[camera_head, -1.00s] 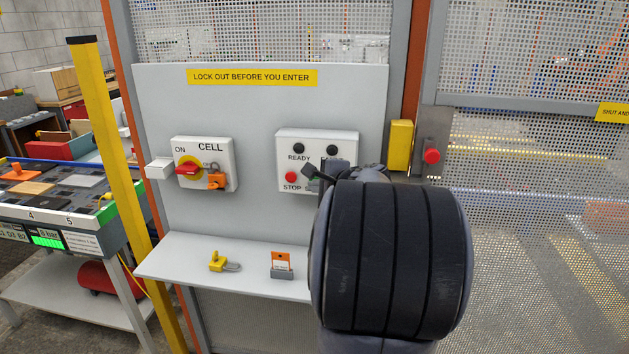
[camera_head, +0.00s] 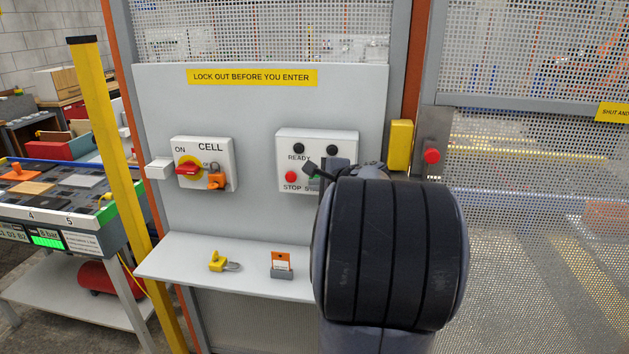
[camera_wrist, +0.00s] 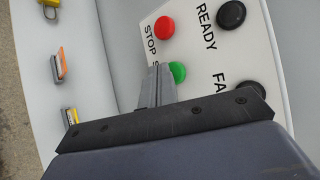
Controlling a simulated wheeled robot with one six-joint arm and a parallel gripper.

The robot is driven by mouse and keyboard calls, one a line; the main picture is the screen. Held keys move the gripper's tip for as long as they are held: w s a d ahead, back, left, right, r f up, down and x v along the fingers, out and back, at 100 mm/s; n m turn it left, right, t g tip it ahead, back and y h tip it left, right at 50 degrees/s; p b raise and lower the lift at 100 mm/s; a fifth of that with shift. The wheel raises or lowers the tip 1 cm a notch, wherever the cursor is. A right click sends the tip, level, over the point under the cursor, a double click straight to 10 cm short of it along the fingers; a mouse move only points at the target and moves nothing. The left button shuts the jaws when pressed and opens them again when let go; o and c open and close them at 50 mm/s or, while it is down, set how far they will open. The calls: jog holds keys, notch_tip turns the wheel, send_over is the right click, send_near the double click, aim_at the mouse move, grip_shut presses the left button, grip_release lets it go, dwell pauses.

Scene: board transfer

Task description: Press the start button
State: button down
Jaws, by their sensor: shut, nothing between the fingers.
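The start button is a green button (camera_wrist: 177,72) on a white control box (camera_head: 284,157), which also shows in the wrist view (camera_wrist: 271,45). In the head view I cannot make the green button out behind my gripper (camera_head: 314,171). In the wrist view my gripper (camera_wrist: 160,68) is shut and empty, its tips right beside the green button and overlapping its edge. I cannot tell whether they touch it. The red STOP button (camera_head: 291,177) sits to the left of my gripper in the head view.
Two dark lamps (camera_head: 299,148) are above the buttons. A yellow box (camera_head: 400,146) is on the right.

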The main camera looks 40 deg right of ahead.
jog(key=shift+w+d, duration=0.25)
jog(key=shift+d, duration=0.1)
dwell(0.6)
jog(key=shift+a, duration=0.1)
jog(key=shift+s+a+b, duration=0.3)
jog(key=shift+s+a, duration=0.25)
dwell(0.3)
jog(key=s+a+b, duration=0.1)
jog(key=s+a, duration=0.2)
jog(key=shift+s+a, duration=0.1)
jog(key=shift+a, duration=0.3)
dwell(0.6)
